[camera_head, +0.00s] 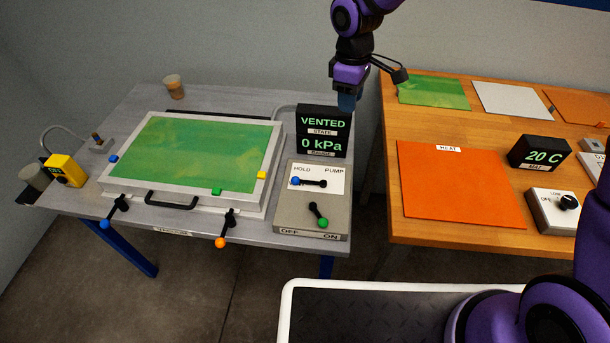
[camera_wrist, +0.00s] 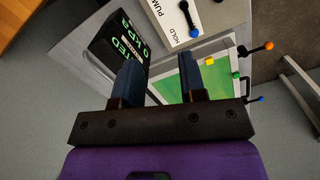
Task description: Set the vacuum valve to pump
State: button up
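The vacuum valve is a lever with a blue knob (camera_head: 296,181) on the white HOLD/PUMP plate of the grey control box (camera_head: 296,222). The knob points left, on the HOLD side. The blue knob also shows in the wrist view (camera_wrist: 194,33). A second lever with a green knob (camera_head: 323,222) leans toward ON. The black display (camera_head: 322,145) behind the box reads VENTED and 0 kPa. My gripper (camera_head: 347,103) hangs above the display, behind the valve. In the wrist view its two fingers (camera_wrist: 163,68) stand apart with nothing between them.
A yellow device (camera_head: 65,170) sits farther left. The orange HEAT mat (camera_head: 455,190) lies on the wooden table at right. Air above the box is clear.

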aim_at(304, 180)
jog(key=s+a+f+n, duration=0.1)
jog(key=a+f, duration=0.2)
jog(key=f, duration=0.5)
jog(key=s+a+f+n+g, duration=0.1)
jog(key=a+f, duration=0.2)
jog(key=f, duration=0.5)
jog(key=s+a+f+n+g, duration=0.1)
jog(key=a+f, duration=0.3)
jog(key=f, duration=0.4)
jog(key=shift+f+n+y, duration=0.3)
jog(key=shift+f+y, duration=0.1)
jog(key=shift+w, duration=0.1)
grip_shut()
